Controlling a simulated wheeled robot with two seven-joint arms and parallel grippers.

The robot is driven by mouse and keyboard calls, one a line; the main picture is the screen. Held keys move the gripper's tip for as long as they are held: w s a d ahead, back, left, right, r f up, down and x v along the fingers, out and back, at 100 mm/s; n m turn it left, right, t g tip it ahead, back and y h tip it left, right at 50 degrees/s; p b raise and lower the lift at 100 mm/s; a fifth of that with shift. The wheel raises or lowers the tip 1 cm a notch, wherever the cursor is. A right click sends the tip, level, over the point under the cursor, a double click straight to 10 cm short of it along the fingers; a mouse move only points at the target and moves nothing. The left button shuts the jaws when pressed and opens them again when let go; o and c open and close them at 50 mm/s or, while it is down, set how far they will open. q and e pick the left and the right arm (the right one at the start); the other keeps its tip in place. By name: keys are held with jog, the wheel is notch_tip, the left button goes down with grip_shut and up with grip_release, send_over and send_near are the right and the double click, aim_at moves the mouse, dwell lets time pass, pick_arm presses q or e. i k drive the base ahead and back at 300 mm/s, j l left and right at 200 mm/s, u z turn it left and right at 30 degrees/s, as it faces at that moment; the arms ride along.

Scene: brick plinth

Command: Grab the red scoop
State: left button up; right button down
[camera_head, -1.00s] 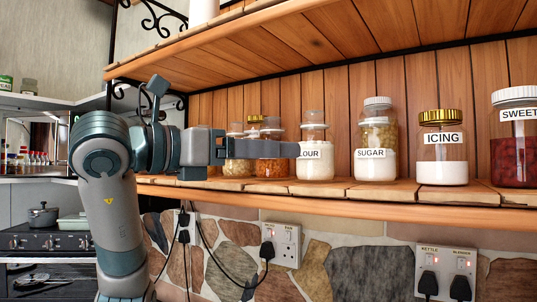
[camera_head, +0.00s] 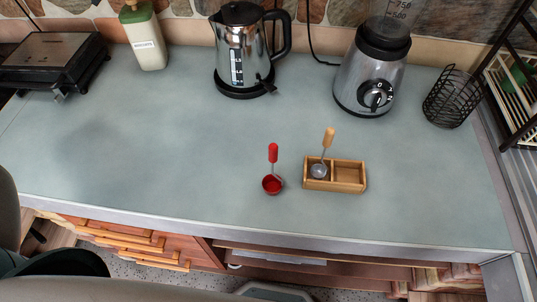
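The red scoop (camera_head: 272,184) stands on the grey-blue countertop (camera_head: 190,155), left of a small wooden box. Its red handle points up and its round red bowl is at the bottom. No gripper touches it. Neither gripper shows in the head view now. Dark rounded parts at the lower left and along the bottom edge seem to be mine.
The wooden box (camera_head: 349,186) has two compartments; a metal scoop (camera_head: 319,170) with a wooden handle sits in the left one. A kettle (camera_head: 237,55), blender (camera_head: 373,75), wire basket (camera_head: 451,98), bottle (camera_head: 144,40) and grill (camera_head: 52,62) stand farther back. The counter's left middle is clear.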

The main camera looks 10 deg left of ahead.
aim_at(272, 183)
jog(key=k+j, duration=0.25)
jog(key=k, duration=0.2)
jog(key=k+j, duration=0.25)
jog(key=k, duration=0.25)
jog(key=k+j, duration=0.25)
jog(key=k, duration=0.2)
jog(key=k+j, duration=0.25)
jog(key=k, duration=0.25)
